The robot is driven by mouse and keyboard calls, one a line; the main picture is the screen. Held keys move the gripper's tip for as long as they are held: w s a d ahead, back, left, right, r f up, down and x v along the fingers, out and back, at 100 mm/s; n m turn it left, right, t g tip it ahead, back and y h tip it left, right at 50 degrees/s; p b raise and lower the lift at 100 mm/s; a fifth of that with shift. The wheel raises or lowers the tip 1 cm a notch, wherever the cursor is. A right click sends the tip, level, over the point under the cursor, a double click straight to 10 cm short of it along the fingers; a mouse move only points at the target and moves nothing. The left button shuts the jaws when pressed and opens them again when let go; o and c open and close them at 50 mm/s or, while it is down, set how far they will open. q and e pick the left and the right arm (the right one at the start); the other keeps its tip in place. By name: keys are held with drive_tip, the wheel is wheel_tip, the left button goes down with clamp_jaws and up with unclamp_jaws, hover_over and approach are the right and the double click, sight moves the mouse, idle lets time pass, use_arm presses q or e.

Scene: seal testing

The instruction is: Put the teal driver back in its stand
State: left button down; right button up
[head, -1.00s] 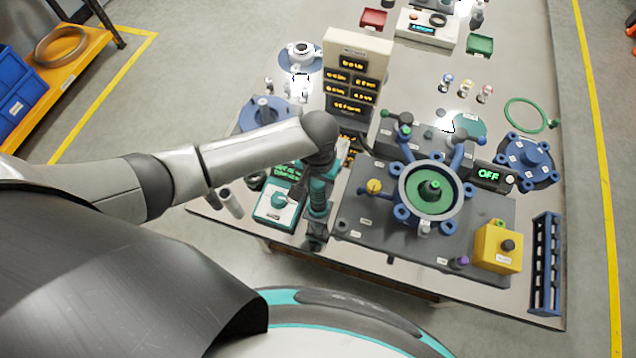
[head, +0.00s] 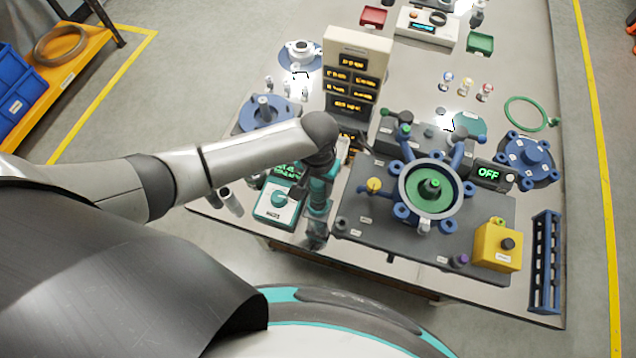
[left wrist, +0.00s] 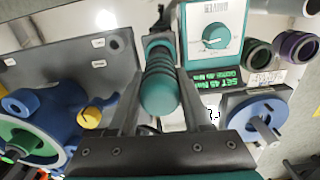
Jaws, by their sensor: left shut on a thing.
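My left gripper (left wrist: 158,78) is shut on the teal driver (left wrist: 160,92), whose ribbed, rounded handle lies between the two fingers in the left wrist view. In the head view my left gripper (head: 317,232) points down at the table's front edge, between the teal dial box (head: 272,208) and the grey test plate (head: 400,262). The driver's far end is hidden. I cannot tell which thing is the driver's stand. My right gripper is out of view.
A blue-rimmed green fixture (head: 433,190) stands on the plate close to my left gripper. A cream display tower (head: 355,48) rises behind my left wrist. A yellow button box (head: 497,247) and a blue rack (head: 545,265) are at the right.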

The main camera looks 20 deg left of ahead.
use_arm(q)
drive_tip(key=shift+p, duration=0.3)
idle(0.5)
drive_tip(key=shift+c, duration=1.3)
unclamp_jaws()
drive_tip(key=shift+f, duration=0.1)
wheel_tip(320, 180, up, 9)
drive_tip(key=p, duration=1)
